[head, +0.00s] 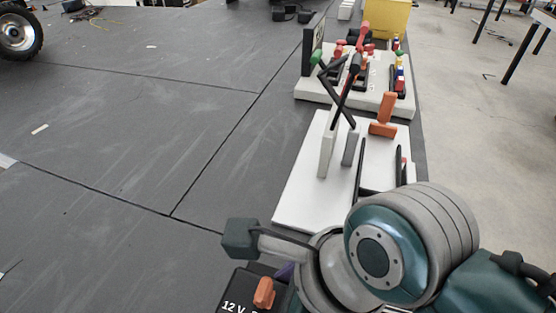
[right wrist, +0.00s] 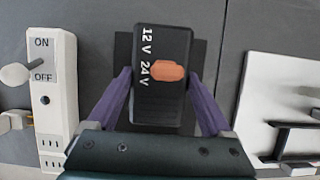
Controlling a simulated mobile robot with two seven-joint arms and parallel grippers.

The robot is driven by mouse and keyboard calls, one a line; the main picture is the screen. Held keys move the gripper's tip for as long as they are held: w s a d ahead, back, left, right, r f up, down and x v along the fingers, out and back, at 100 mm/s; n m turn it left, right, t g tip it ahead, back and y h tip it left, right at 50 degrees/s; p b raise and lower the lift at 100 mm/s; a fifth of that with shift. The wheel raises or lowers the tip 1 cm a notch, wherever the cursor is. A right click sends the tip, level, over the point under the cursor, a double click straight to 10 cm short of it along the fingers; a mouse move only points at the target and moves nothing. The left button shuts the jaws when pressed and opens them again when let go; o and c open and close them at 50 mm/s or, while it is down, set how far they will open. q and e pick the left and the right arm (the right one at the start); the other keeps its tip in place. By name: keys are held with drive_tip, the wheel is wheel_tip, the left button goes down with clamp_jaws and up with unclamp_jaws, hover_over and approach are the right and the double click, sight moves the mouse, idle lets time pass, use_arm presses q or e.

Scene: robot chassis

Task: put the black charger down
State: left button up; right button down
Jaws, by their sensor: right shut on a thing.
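The black charger (head: 238,291) shows at the bottom of the head view, partly hidden by my right arm. It has "12 V" lettering and an orange switch. In the right wrist view the charger (right wrist: 158,108) stands between the purple fingers of my right gripper (right wrist: 162,92), which is shut on its sides. A darker patch shows on the grey surface around it; I cannot tell whether the charger touches that surface. My left gripper is in neither view.
A white ON/OFF power strip (right wrist: 58,105) lies left of the charger in the right wrist view. A white tool board (head: 300,205) lies beyond my right arm, with another tool-laden white base (head: 312,92) behind it. The grey surface (head: 130,140) to the left is mostly clear.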

drive_tip(key=shift+f+b, duration=0.8)
drive_tip(key=shift+f, duration=1.3)
drive_tip(key=shift+f, duration=0.2)
unclamp_jaws()
drive_tip(key=shift+r, duration=0.1)
